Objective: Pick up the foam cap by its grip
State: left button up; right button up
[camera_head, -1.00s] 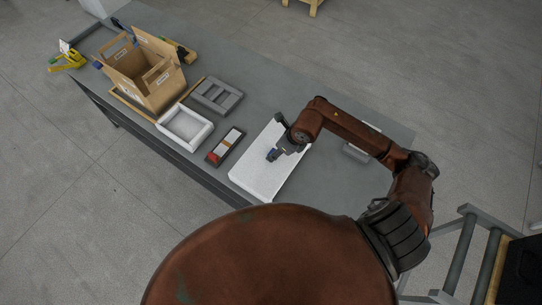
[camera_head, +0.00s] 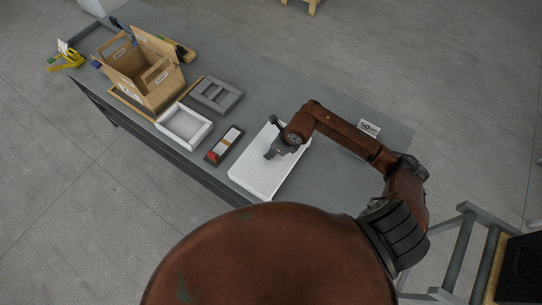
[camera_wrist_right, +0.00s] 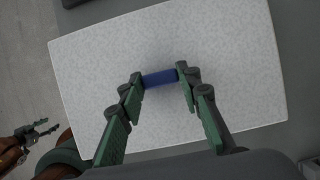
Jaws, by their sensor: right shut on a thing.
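The foam cap (camera_head: 252,176) is a white, flat slab lying on the grey bench in the head view. It also fills much of the right wrist view (camera_wrist_right: 225,45). Its blue grip (camera_wrist_right: 160,79) stands near the slab's middle and is hidden in the head view. My right gripper (camera_head: 270,155) is over the slab. In the right wrist view its two fingertips (camera_wrist_right: 160,75) are shut on the ends of the blue grip. My left gripper (camera_wrist_right: 42,130) shows at the lower left of the right wrist view, its fingers apart and empty.
An open cardboard box (camera_head: 150,80) stands on the bench's left part. Beside it are a white foam tray (camera_head: 183,128), a grey compartment tray (camera_head: 215,95) and a dark tray with red and white items (camera_head: 224,146). A label (camera_head: 370,127) lies behind my right arm.

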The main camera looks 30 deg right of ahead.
grip_shut()
jog(key=shift+r, duration=0.1)
